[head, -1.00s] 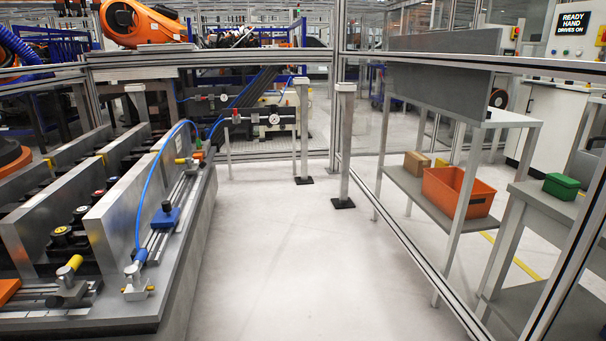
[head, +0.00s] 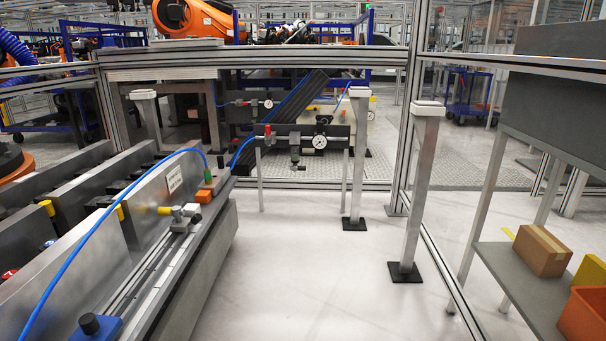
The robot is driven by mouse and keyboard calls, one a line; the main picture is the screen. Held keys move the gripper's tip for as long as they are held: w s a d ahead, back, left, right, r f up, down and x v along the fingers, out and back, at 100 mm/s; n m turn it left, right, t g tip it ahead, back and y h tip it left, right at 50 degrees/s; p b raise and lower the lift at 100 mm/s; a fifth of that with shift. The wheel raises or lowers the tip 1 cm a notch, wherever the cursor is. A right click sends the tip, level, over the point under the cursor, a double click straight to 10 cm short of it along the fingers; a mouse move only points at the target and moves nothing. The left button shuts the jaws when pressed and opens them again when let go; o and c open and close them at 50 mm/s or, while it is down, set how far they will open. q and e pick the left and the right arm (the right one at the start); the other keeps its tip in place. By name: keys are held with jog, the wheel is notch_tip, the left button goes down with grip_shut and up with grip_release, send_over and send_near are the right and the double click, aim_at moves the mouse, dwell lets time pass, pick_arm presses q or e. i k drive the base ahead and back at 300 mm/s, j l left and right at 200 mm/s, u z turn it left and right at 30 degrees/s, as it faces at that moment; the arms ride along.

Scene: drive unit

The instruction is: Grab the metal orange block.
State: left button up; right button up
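A small orange block (head: 206,193) sits at the far end of the metal fixture (head: 190,275) on the left, beside a green fitting (head: 208,176) and a blue hose (head: 90,235). Its lower part is partly hidden by the clamp with a yellow tip (head: 180,217) in front of it. I cannot tell from here whether it is metal. Neither of my grippers is in view.
Clear pale floor (head: 310,280) lies ahead. Two metal posts (head: 417,190) (head: 357,160) on black feet stand ahead, with a gauge panel (head: 300,140) behind. On the right, a shelf (head: 520,285) holds a cardboard box (head: 543,251) and an orange bin (head: 585,315).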

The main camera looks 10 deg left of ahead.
aim_at(203, 197)
jog(key=i+u, duration=0.45)
jog(key=i+l+u, duration=0.3)
jog(key=i+u, duration=0.15)
jog(key=i+l+u, duration=0.9)
jog(key=i+l, duration=0.05)
jog(key=l, duration=0.05)
